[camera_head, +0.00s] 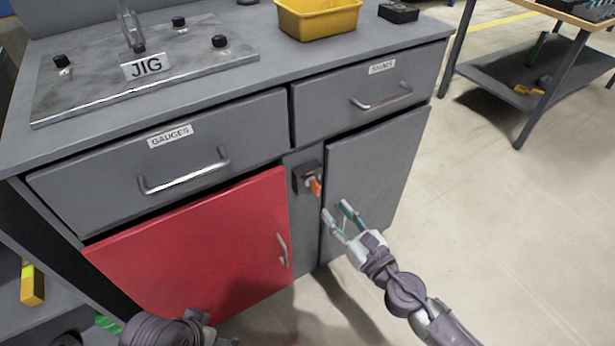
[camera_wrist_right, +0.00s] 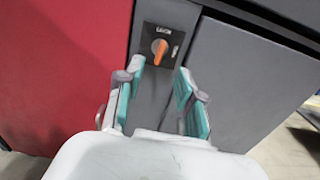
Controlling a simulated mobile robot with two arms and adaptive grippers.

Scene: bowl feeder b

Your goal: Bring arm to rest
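My right gripper (camera_head: 338,214) is open and empty in front of the grey workbench, a little below and to the right of an orange rotary switch (camera_head: 314,186). In the right wrist view the gripper's two teal-padded fingers (camera_wrist_right: 157,98) stand apart, with the switch (camera_wrist_right: 159,47) beyond and between them. The fingers do not appear to touch the switch. Part of my left arm (camera_head: 168,330) shows at the bottom edge of the head view; its fingers cannot be made out.
The bench has a GAUGES drawer (camera_head: 180,160), a second labelled drawer (camera_head: 375,98), a red door (camera_head: 205,255) and a grey door (camera_head: 375,165). A JIG plate (camera_head: 190,75) and a yellow bin (camera_head: 318,18) sit on top. Open floor (camera_head: 500,230) lies to the right.

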